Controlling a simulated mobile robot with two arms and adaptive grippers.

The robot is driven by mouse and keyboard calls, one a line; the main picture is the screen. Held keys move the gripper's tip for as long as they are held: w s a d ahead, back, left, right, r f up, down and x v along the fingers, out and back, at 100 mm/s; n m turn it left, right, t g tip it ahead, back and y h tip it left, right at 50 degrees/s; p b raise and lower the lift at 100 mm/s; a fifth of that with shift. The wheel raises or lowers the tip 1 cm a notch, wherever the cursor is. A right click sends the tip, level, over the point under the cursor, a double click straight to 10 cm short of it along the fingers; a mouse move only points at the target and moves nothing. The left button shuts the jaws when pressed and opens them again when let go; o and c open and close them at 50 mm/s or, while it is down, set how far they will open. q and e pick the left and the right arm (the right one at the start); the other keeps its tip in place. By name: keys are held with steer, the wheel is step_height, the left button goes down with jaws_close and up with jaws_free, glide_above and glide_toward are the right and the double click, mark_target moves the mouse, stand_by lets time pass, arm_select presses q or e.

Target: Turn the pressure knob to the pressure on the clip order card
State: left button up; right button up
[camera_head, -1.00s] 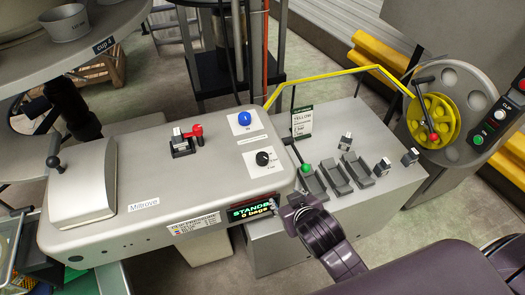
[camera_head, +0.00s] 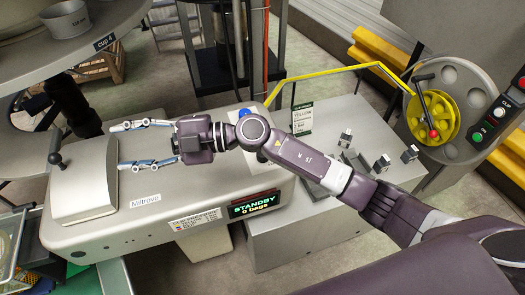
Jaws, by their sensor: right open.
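My right gripper (camera_head: 118,147) is open and empty, its two fingers spread to the left above the machine's top, near the grey hinged cover. My right arm reaches in from the lower right, across the machine. The black knob on a white plate, seen earlier below the blue button (camera_head: 244,113), is now largely hidden behind my arm. The clip order card (camera_head: 302,118) stands upright with a green top and the word YELLOW; its smaller lines are too small to read surely. My left gripper is not in view.
The grey cover (camera_head: 84,185) with a black-knobbed lever is left of my fingers. The display (camera_head: 254,204) reads STANDBY, 0 bags. A yellow reel (camera_head: 433,118) feeds a yellow line over the right side. A round shelf with a cup (camera_head: 66,20) is at upper left.

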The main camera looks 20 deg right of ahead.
steer(key=w+d+f+n+g+h, duration=0.1)
steer(key=w+d+f+g+h, duration=0.2)
steer(key=d+f+h, duration=0.85)
steer(key=w+d+f+h, duration=0.1)
steer(key=d, duration=0.3)
steer(key=w+d+f+h, duration=0.1)
steer(key=d+f, duration=0.1)
steer(key=d, duration=0.2)
steer(key=w+d+f+m+h, duration=0.1)
steer(key=d, duration=0.3)
steer(key=shift+w+f, duration=0.15)
steer(key=shift+w, duration=0.1)
steer(key=d+h, duration=0.1)
steer(key=d, duration=0.1)
steer(key=d+m+h, duration=0.1)
steer(key=d, duration=0.2)
steer(key=w+d+r+h, duration=0.1)
steer(key=d, duration=0.2)
steer(key=shift+m, duration=0.4)
steer(key=shift+f+p, duration=0.4)
step_height(320, 180, down, 6)
steer(key=shift+a+r+p, duration=0.1)
steer(key=shift+p, duration=0.95)
steer(key=shift+f, duration=0.45)
steer(key=c, duration=1.2)
